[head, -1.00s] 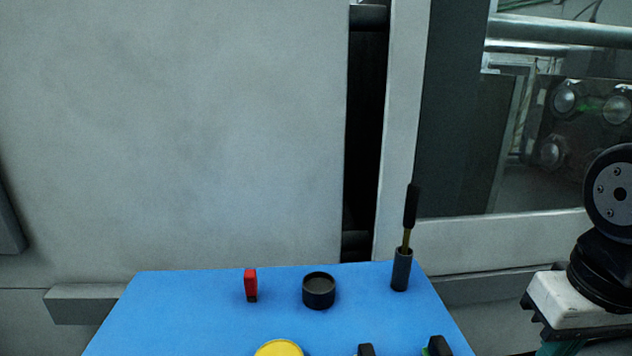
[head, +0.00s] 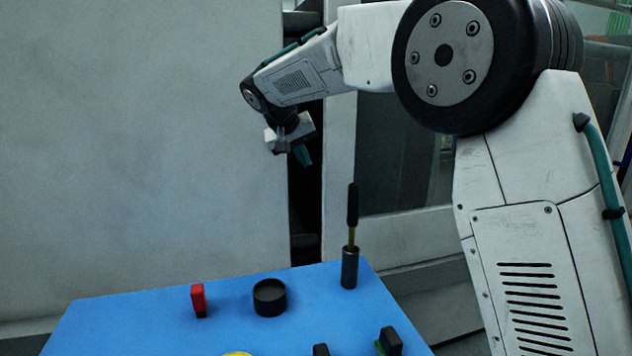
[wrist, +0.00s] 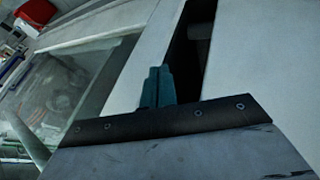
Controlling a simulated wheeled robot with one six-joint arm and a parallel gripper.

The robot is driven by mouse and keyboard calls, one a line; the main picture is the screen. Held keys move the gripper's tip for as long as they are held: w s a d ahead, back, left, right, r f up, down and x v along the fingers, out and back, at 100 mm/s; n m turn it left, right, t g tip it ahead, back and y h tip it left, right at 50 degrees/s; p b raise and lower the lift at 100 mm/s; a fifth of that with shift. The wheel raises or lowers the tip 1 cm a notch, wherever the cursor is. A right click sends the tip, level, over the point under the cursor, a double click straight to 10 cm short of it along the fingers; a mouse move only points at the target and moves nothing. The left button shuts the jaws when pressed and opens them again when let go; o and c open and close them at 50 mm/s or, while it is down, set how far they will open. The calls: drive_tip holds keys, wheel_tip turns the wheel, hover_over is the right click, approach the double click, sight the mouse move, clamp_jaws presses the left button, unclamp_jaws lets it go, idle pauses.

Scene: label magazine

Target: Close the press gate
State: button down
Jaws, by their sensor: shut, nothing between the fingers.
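The press gate looks like the large pale grey panel (head: 140,140) filling the left of the head view. A dark vertical gap (head: 305,215) stands open between its right edge and the pale frame post (head: 338,180). My gripper (head: 303,156) is in front of this gap, above the table, with its teal fingers pointing down. In the wrist view, the shut, empty fingers (wrist: 157,88) show against the post (wrist: 140,50), beside the dark gap. The panel (wrist: 250,50) lies on the gap's other side there. I cannot tell whether the fingers touch anything.
A blue table (head: 130,325) stands below. On it are a red-topped block (head: 198,300), a black round cup (head: 269,297), a dark holder with an upright black-handled tool (head: 350,265), and dark-topped items at the front edge. A window lies behind my arm.

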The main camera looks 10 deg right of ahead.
drive_tip(key=w+a+f, duration=0.2)
drive_tip(key=w+a, duration=0.1)
drive_tip(key=w, duration=0.1)
approach(323, 189)
drive_tip(key=shift+x, duration=2.6)
drive_tip(key=shift+a+f+t, duration=0.1)
drive_tip(key=shift+a+t, duration=0.05)
drive_tip(key=shift+t, duration=0.15)
